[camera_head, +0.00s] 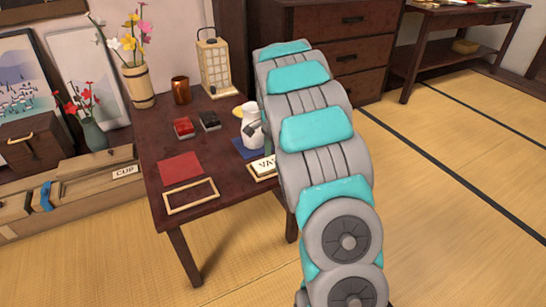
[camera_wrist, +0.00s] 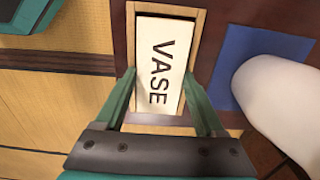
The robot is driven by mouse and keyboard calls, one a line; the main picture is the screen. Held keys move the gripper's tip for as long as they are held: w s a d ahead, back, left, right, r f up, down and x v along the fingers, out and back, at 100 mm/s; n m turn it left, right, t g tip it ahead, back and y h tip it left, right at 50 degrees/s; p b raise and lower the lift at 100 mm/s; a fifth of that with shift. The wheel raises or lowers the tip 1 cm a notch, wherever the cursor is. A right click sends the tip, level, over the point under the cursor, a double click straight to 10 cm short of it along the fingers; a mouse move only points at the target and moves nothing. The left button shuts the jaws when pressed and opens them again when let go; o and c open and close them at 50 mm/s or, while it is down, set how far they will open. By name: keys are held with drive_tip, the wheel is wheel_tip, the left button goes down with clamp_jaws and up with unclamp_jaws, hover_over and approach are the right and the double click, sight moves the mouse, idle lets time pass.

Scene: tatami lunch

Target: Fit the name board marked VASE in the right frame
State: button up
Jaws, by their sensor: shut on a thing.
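The cream name board marked VASE (camera_wrist: 160,66) is between the two fingers of my gripper (camera_wrist: 159,74) in the wrist view, which is shut on its sides. The board lies over the right wooden frame (camera_wrist: 195,40), whose rim shows along the far end and both sides. I cannot tell whether the board is fully down inside it. In the head view the board (camera_head: 262,166) shows at the table's front right edge, partly behind my arm, which hides my gripper. The left wooden frame (camera_head: 191,207) lies empty at the table's front left.
The dark low table (camera_head: 148,160) holds a red mat (camera_head: 181,168), a blue mat (camera_head: 240,150) with a white jug (camera_head: 250,122), two small boxes (camera_head: 209,121), a copper cup (camera_head: 181,90) and a lantern (camera_head: 213,60). The white jug (camera_wrist: 283,95) is close right of my gripper.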

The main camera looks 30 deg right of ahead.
drive_tip(key=o, duration=1.3)
drive_tip(key=shift+o, duration=0.2)
wheel_tip(320, 180, up, 7)
drive_tip(key=shift+r, duration=0.1)
drive_tip(key=shift+s+a+r, duration=0.1)
drive_tip(key=shift+s+r, duration=0.05)
drive_tip(key=shift+r, duration=0.2)
drive_tip(key=s+a+r+n, duration=0.3)
drive_tip(key=s+a+n, duration=0.15)
drive_tip(key=s, duration=0.45)
drive_tip(key=s+a+r+n, duration=0.25)
drive_tip(key=s+a, duration=0.35)
drive_tip(key=s, duration=0.3)
drive_tip(key=s+a+f+n, duration=0.1)
drive_tip(key=s+a+n, duration=0.1)
drive_tip(key=s, duration=0.5)
drive_tip(key=s+a+f+n+g, duration=0.1)
drive_tip(key=s+a+n, duration=0.1)
drive_tip(key=s+n, duration=0.3)
drive_tip(key=s+a+f+n, duration=0.2)
drive_tip(key=s+n, duration=0.1)
drive_tip(key=s, duration=0.7)
drive_tip(key=shift+s+a+n+g, duration=0.3)
drive_tip(key=shift+s+g, duration=0.1)
